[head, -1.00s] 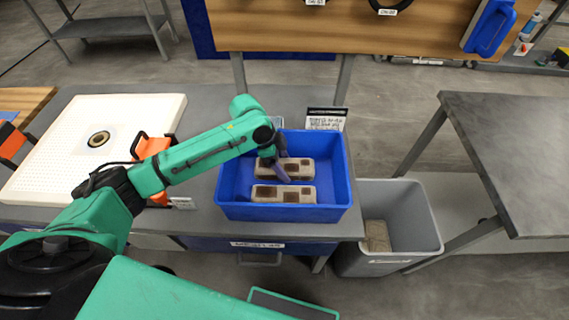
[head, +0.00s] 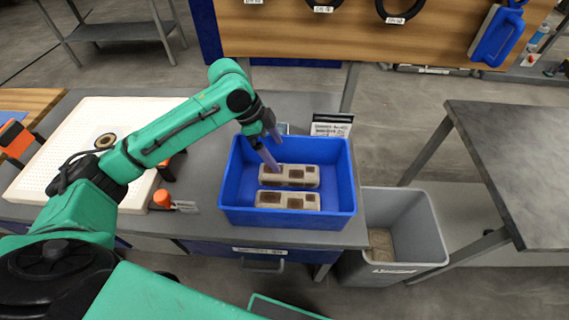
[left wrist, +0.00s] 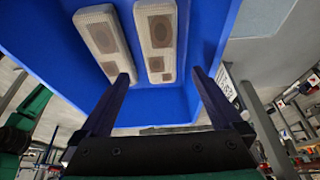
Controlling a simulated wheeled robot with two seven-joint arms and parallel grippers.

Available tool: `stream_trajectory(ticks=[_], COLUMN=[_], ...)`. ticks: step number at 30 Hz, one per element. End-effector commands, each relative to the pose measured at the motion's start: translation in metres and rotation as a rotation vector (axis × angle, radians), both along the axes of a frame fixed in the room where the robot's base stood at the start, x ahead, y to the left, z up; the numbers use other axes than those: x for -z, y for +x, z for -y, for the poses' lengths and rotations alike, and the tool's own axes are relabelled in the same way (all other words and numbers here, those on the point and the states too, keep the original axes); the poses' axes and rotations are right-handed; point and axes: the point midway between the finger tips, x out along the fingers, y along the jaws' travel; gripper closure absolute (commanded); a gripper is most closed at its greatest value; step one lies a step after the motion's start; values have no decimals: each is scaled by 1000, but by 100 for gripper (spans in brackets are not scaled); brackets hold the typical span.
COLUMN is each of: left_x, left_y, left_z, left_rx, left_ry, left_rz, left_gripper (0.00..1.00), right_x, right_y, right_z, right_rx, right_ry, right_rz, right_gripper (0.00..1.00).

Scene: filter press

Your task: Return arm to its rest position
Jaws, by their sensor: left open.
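My left arm reaches in from the left in the head view. Its gripper (head: 271,150) is above the left part of a blue bin (head: 238,213), apart from the blocks in it. In the left wrist view the two dark fingers (left wrist: 165,98) are spread with nothing between them. Two beige blocks with brown patches lie side by side in the bin: a far block (head: 306,175) and a near block (head: 269,197). Both also show in the left wrist view, as a left block (left wrist: 101,36) and a right block (left wrist: 157,38). My right gripper is not in view.
A white perforated plate (head: 120,115) with a brown ring (head: 105,141) and orange clamps (head: 162,197) lies left on the grey bench. A grey waste bin (head: 405,225) stands right of the bench. A grey table (head: 510,150) is at the right.

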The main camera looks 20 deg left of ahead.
Motion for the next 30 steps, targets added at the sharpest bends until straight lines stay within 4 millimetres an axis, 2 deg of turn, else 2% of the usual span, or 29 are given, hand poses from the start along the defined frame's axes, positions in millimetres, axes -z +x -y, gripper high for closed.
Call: stream_trajectory(ticks=[3, 5, 20, 30], left_x=[-16, -19, -22, -85], left_y=[-1, -2, -2, -2], left_z=[-6, -8, -8, -8], left_rx=[0, 0, 0, 0], left_ry=[0, 1, 0, 0], left_rz=[1, -1, -1, -1], left_gripper=[0, 0, 0, 0], right_x=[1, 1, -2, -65], right_y=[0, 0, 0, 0], right_z=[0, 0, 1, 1], right_rx=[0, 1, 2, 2], right_ry=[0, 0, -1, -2], right_rz=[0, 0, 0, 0], right_gripper=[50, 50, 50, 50])
